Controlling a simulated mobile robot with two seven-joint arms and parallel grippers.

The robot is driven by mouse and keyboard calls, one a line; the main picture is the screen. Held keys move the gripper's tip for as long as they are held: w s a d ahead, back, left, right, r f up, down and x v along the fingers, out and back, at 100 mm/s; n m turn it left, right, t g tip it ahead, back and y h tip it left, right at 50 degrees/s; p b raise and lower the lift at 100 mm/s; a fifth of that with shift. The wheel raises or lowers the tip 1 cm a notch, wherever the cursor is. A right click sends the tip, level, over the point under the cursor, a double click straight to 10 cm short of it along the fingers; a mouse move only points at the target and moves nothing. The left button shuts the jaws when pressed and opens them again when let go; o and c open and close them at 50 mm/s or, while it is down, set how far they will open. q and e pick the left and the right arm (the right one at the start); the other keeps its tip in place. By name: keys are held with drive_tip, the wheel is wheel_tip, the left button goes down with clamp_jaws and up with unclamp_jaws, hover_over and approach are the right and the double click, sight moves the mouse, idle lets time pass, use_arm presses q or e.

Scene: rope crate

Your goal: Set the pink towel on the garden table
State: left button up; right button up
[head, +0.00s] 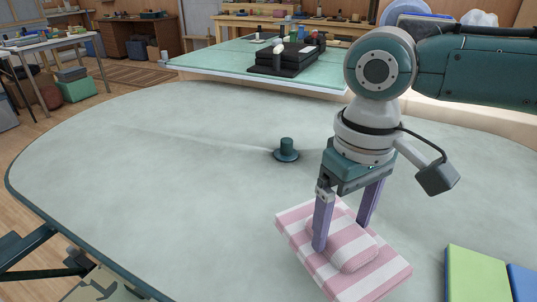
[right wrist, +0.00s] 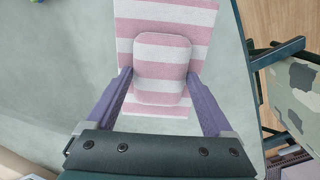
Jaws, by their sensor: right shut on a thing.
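The pink towel (head: 300,230) is folded flat, with pink and white stripes and a raised padded part in the middle. My right gripper (head: 345,230) points down and is shut on that raised part, one finger on each side. The right wrist view also shows the towel (right wrist: 165,15) between the two fingers (right wrist: 160,85). The garden table (head: 150,190) is a large pale grey-green top with a dark rounded rim, and the towel is over its front right part. I cannot tell whether the towel's underside touches the top. My left gripper is not in view.
A dark teal cap (head: 286,150) stands up in the middle of the table. A green block (head: 475,275) and a blue one (head: 523,284) are at the front right. A camouflage-patterned seat (head: 100,287) is at the front left edge. The table's left side is clear.

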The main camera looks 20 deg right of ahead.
sight(337, 247)
drive_tip(key=shift+r+p, duration=0.2)
drive_tip(key=shift+p, duration=0.15)
wheel_tip(337, 247, down, 6)
drive_tip(key=b, duration=0.2)
drive_tip(key=shift+r+b, duration=0.2)
drive_tip(key=shift+b, duration=0.1)
drive_tip(key=shift+f, duration=0.4)
drive_tip(key=shift+f+b, duration=0.45)
drive_tip(key=shift+f, duration=0.05)
drive_tip(key=o, duration=1.5)
drive_tip(key=shift+c, duration=0.2)
